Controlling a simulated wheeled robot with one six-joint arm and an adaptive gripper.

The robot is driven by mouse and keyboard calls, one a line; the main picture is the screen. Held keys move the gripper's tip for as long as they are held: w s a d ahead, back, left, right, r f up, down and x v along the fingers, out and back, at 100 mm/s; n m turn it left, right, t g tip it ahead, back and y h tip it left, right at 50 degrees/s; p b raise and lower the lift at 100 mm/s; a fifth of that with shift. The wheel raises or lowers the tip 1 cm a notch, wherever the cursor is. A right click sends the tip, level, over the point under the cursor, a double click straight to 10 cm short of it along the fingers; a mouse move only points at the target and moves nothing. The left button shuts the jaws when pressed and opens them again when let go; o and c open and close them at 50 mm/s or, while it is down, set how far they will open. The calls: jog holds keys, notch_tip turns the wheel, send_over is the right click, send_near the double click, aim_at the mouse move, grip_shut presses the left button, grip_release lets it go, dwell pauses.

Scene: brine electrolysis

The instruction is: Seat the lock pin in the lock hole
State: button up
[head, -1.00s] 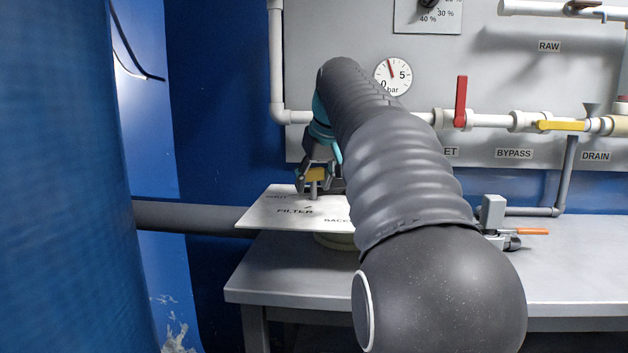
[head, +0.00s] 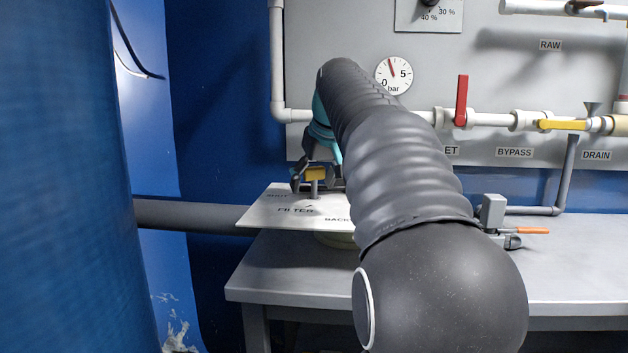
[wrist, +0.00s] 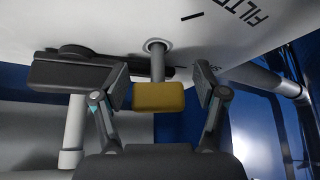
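The lock pin has a yellow block head (head: 315,174) and a grey shaft. It stands upright on the white plate (head: 262,215) marked FILTER. In the wrist view the pin's yellow head (wrist: 158,97) is in front and its shaft runs to a round, grey-rimmed lock hole (wrist: 156,45) in the plate. The shaft's end is inside the rim; its depth is hidden. My gripper (wrist: 162,88) is open, with one finger on each side of the yellow head. A clear gap shows at the right finger; the left finger is close, and I cannot tell whether it touches.
A dark lever-like part (wrist: 75,72) lies along the plate, left of the pin in the wrist view. A grey bench (head: 570,265) is below. A grey clamp with an orange handle (head: 533,231) stands on it. Pipes with a red valve handle (head: 461,100) run behind.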

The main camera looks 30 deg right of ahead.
jog(key=shift+d+r, duration=0.1)
jog(key=v, duration=1.2)
jog(key=shift+s, duration=0.1)
